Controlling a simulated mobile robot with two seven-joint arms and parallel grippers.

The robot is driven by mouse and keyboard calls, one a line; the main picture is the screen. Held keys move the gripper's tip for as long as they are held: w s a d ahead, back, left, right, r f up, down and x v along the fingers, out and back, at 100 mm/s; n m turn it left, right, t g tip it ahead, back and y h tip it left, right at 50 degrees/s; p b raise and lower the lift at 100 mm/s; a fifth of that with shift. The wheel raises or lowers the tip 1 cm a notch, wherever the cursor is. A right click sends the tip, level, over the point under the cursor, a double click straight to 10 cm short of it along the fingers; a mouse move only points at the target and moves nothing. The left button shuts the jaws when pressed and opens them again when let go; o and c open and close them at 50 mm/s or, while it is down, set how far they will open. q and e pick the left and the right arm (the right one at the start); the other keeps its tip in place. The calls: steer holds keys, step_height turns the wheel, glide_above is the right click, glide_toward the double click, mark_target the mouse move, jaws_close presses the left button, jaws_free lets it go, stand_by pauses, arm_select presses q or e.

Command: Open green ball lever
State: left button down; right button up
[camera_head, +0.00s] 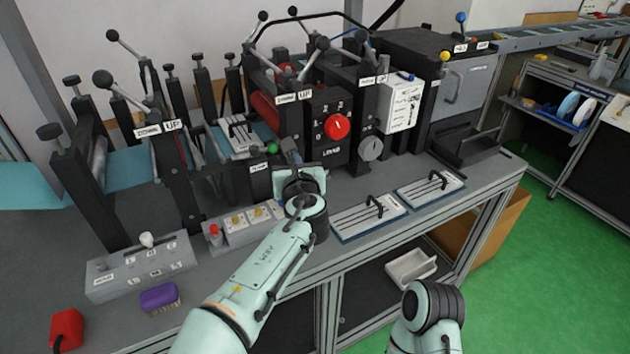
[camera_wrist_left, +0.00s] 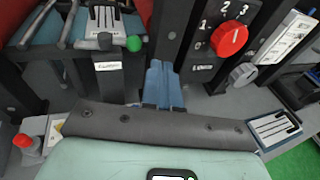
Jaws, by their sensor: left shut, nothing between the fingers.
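The green ball (camera_head: 273,148) is the knob of a lever low on the front of the black machine. It also shows in the left wrist view (camera_wrist_left: 134,43), above a dark post with a white label (camera_wrist_left: 108,66). My left gripper (camera_head: 289,149) is just to the right of the ball in the head view. In the left wrist view its blue fingers (camera_wrist_left: 163,82) are shut and empty, right of and below the ball. I cannot tell whether they touch the lever. My right gripper is out of view; only part of that arm shows at the bottom.
A red dial (camera_head: 337,126) and a grey dial (camera_head: 370,149) sit right of my left gripper. Handled plates (camera_head: 368,217) lie on the bench front. Button boxes (camera_head: 140,267), a purple brush (camera_head: 159,297) and a red object (camera_head: 66,329) are at the left.

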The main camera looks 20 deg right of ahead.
arm_select(q)
steer(key=s+d, duration=0.1)
steer(key=s, duration=0.5)
steer(key=shift+s+r, duration=0.3)
steer(key=shift+r, duration=0.05)
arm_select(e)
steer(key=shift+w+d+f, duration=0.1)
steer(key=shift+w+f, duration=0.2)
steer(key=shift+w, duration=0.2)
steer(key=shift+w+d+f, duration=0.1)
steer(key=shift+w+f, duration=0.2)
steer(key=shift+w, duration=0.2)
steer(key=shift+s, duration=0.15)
